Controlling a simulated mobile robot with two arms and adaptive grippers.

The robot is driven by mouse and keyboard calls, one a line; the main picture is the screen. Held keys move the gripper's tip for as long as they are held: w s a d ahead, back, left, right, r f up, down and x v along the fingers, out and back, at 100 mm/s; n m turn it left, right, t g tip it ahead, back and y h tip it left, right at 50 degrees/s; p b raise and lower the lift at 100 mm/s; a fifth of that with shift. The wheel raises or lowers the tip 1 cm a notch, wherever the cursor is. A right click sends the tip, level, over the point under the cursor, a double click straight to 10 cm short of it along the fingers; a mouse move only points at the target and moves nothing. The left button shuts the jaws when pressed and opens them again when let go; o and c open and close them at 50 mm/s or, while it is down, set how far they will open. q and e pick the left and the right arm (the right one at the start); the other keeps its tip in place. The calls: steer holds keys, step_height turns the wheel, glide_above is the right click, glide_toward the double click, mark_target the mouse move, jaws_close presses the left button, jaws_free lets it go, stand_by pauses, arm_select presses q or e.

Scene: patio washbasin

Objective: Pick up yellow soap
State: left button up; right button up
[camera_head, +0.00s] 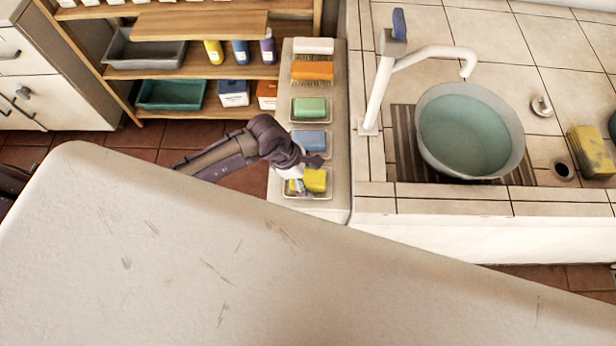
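The yellow soap (316,180) lies in a pale soap dish (322,194) at the near end of a narrow light ledge. My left gripper (298,184) reaches in from the left, with its fingers pointing down at the left side of the soap. The fingers are small here and partly covered by the wrist, so I cannot tell whether they are open or shut, or whether they touch the soap. My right gripper is not in view.
Blue soap (309,140) and green soap (309,107) lie in dishes behind, then an orange brush (312,70) and a white one (313,46). A tiled counter with a basin (470,130) and faucet (378,90) stands right. Shelves (200,66) stand left.

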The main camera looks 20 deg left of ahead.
mark_target(318, 179)
arm_select(q)
steer(key=c, duration=1.4)
steer(key=shift+o, duration=0.2)
steer(key=shift+w+r, duration=0.1)
steer(key=shift+r, duration=0.3)
steer(key=r, duration=0.2)
steer(key=d+r+b, duration=0.1)
steer(key=shift+r+b, duration=0.3)
steer(key=shift+r, duration=0.05)
steer(key=s+d+r+b, duration=0.2)
steer(key=d+r, duration=0.4)
steer(key=d, duration=0.4)
steer(key=shift+s+d+r, duration=0.2)
steer(key=shift+s+r, duration=0.1)
steer(key=shift+s, duration=0.2)
steer(key=o, duration=0.7)
steer(key=c, duration=0.6)
